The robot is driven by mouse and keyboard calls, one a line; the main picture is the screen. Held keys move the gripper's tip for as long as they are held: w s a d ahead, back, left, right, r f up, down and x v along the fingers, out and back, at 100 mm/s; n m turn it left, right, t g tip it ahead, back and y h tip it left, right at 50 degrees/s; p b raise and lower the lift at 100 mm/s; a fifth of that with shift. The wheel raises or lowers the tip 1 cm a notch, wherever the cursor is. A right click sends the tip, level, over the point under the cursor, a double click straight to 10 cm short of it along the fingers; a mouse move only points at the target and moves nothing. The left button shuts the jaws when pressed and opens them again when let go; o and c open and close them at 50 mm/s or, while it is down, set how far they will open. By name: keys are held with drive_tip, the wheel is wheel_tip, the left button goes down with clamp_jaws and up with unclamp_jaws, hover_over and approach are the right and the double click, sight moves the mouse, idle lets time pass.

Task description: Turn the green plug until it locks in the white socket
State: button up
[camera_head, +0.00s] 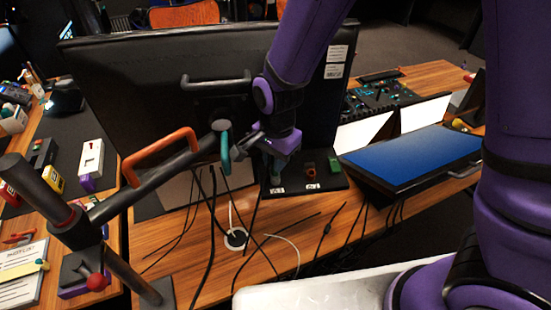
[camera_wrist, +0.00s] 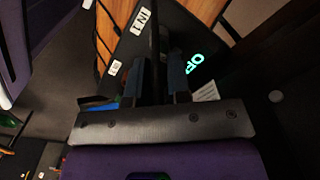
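My gripper (camera_head: 276,168) points down at the left part of a black panel (camera_head: 322,184) on the wooden desk. In the wrist view its two fingers (camera_wrist: 156,80) stand apart, with a dark upright shape between them. I cannot tell whether they touch it. A dull grey-green piece shows at the fingertips in the head view, too small to name surely. A small green block (camera_head: 333,164) stands at the panel's right, beside an orange-red piece (camera_head: 311,171). White labels lie along the panel's front, one (camera_wrist: 141,21) in the wrist view. I cannot make out a white socket.
A large dark monitor (camera_head: 140,85) stands behind the gripper. A dark jointed stand with an orange handle (camera_head: 160,148) and a teal end is close on the left. Loose cables (camera_head: 212,225) cross the desk in front.

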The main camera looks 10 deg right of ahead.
drive_tip(key=o, duration=0.5)
drive_tip(key=n, duration=0.5)
drive_tip(key=shift+n, duration=0.4)
drive_tip(key=n, duration=0.5)
wheel_tip(320, 180, up, 11)
drive_tip(key=shift+d+r, duration=0.1)
drive_tip(key=shift+r, duration=0.1)
drive_tip(key=shift+s+d+r+m+t, duration=0.2)
drive_tip(key=shift+s+d+r+t, duration=0.6)
drive_tip(key=shift+d+r, duration=1.7)
drive_tip(key=shift+s+d+r+m+t, duration=0.2)
drive_tip(key=shift+s+d+r, duration=1.4)
drive_tip(key=shift+d, duration=1.55)
drive_tip(key=shift+s+d+r+m+t, duration=0.2)
drive_tip(key=shift+s+d+r+t, duration=0.5)
drive_tip(key=shift+d+r, duration=1.9)
